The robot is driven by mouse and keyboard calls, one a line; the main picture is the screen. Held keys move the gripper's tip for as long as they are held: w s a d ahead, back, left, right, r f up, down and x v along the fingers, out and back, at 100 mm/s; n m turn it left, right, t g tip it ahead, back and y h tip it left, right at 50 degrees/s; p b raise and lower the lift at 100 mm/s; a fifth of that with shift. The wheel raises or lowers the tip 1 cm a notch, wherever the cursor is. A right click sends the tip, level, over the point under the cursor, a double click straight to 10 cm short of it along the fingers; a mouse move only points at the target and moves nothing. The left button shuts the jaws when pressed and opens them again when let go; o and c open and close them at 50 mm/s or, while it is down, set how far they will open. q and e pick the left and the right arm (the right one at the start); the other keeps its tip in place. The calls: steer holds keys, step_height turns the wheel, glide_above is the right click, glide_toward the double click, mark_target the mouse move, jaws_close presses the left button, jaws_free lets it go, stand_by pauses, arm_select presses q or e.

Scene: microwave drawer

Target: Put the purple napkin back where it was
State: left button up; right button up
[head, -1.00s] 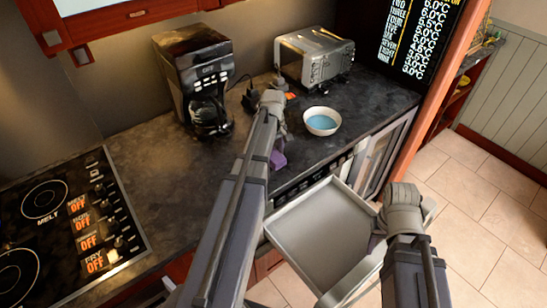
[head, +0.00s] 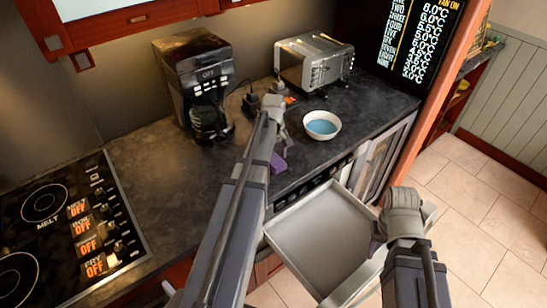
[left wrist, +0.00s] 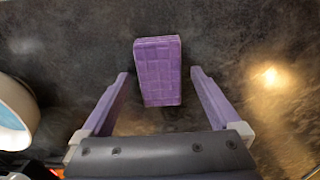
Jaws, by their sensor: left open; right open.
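The purple napkin (left wrist: 158,72) is a folded block on the dark counter (left wrist: 230,35) in the left wrist view. It lies ahead of my left gripper (left wrist: 159,83), between the lines of its two purple fingers, with a gap on each side. The gripper is open and empty. In the head view my left gripper (head: 278,163) is low over the counter, partly behind my arm. I cannot pick out the napkin there. My right gripper (head: 378,236) is open at the right side of the pulled-out drawer (head: 310,235), largely hidden by its wrist.
A white bowl with blue contents (head: 321,125) stands right of my left gripper. Behind are a coffee maker (head: 197,85) and a silver toaster oven (head: 314,62). A stovetop (head: 70,220) is at left. The drawer's visible floor is bare.

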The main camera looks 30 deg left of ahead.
mark_target(274, 159)
arm_select(q)
step_height(274, 159, up, 12)
steer(key=p, duration=1.1)
steer(key=shift+p, duration=0.4)
steer(key=s+d+m, duration=0.5)
steer(key=d, duration=0.5)
steer(key=s+d+m, duration=0.6)
steer(key=d, duration=0.4)
steer(key=s+d+m+y, duration=0.1)
steer(key=s+d+m, duration=0.4)
steer(key=d, duration=0.5)
steer(key=shift+s+d+m, duration=0.25)
steer(key=shift+m, duration=0.45)
step_height(274, 159, down, 8)
steer(key=b, duration=0.8)
steer(key=shift+f+b, duration=0.25)
steer(key=shift+b, duration=0.1)
